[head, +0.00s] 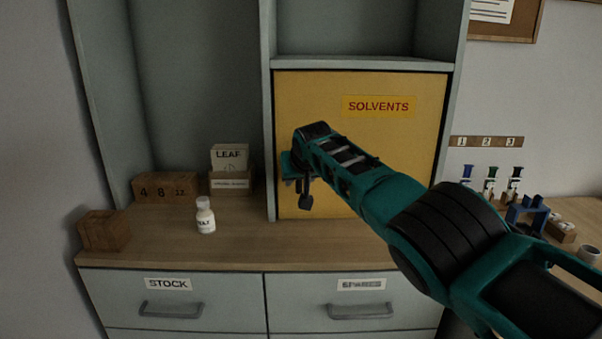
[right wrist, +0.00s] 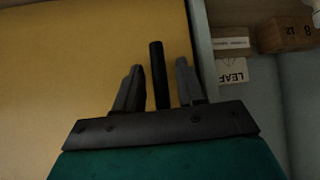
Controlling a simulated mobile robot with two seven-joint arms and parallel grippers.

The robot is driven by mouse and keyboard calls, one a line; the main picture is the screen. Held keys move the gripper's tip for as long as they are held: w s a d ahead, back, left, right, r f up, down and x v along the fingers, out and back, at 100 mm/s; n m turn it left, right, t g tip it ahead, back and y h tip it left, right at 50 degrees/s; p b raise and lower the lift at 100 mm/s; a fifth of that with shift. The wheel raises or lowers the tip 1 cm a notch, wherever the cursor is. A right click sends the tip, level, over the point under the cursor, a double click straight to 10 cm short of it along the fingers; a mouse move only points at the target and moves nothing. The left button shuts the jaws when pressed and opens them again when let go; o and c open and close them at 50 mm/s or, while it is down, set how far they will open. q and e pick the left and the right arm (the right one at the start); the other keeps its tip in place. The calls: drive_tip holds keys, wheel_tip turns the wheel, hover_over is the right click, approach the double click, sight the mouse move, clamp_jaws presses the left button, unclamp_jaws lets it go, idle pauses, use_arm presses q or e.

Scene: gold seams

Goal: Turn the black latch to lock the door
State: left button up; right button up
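The yellow door (head: 413,137), labelled SOLVENTS, sits flush in its cabinet frame. My right gripper (head: 298,182) is at the door's left edge in the head view. In the right wrist view, my right gripper (right wrist: 159,72) is open. The black latch (right wrist: 157,65), a straight bar, shows between its two fingers, with a gap visible on each side. The gripper and wrist hide most or all of the latch in the head view. My left gripper is not in view.
A white bottle (head: 205,216) stands on the wooden counter (head: 240,245) left of the door. A blue rack (head: 527,215) stands at right. The cabinet post (head: 268,150) borders the door's left edge.

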drive_tip(key=shift+s+r+p, duration=0.25)
drive_tip(key=shift+r+p, duration=0.3)
drive_tip(key=shift+p, duration=0.4)
drive_tip(key=p+v, duration=0.1)
drive_tip(key=v, duration=1)
drive_tip(key=shift+s+p, duration=0.35)
drive_tip(key=shift+s, duration=0.15)
drive_tip(key=shift+d, duration=0.15)
